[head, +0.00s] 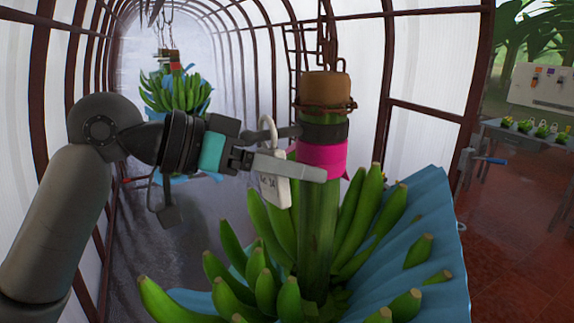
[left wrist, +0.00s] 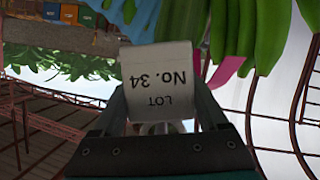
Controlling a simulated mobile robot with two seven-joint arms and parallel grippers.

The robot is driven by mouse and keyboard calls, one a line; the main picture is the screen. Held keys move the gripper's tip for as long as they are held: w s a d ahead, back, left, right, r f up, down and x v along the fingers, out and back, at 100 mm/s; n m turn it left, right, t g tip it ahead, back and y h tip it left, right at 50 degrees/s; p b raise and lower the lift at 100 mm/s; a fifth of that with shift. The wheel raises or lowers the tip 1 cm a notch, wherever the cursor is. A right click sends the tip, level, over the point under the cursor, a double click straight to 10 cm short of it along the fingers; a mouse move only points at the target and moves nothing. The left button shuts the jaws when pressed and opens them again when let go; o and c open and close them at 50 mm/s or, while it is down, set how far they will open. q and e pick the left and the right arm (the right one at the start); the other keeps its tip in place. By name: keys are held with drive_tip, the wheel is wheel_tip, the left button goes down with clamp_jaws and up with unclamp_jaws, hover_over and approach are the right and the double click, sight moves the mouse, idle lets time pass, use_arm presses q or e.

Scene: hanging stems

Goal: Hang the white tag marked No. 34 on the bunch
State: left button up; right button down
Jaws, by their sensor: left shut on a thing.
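The white tag (head: 275,190) hangs at my left gripper (head: 308,152), its pale loop (head: 268,128) standing up above the fingers. In the left wrist view the tag (left wrist: 160,85) reads "LOT No. 34", upside down, between the fingers (left wrist: 158,95). The gripper is shut on it. The bunch of green bananas (head: 265,285) hangs on a thick green stem (head: 318,215) at the centre, with a pink band (head: 322,158) around it. The fingers reach to the stem at the pink band; I cannot tell whether they touch. The tag shows just left of the stem. My right gripper is out of view.
A brown collar (head: 326,88) and chain carry the stem. A blue sheet (head: 420,225) lies around the bananas. Another bunch (head: 175,90) hangs farther back on the left. At right, a table (head: 535,135) holds small items below a pale board (head: 545,85).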

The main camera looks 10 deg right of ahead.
use_arm(q)
drive_tip(key=shift+s+d+f, duration=0.3)
drive_tip(key=shift+s+d, duration=0.05)
drive_tip(key=shift+d, duration=0.15)
drive_tip(key=shift+s+f, duration=0.1)
drive_tip(key=shift+s, duration=0.05)
idle(0.5)
drive_tip(key=o, duration=1.5)
drive_tip(key=shift+a, duration=0.15)
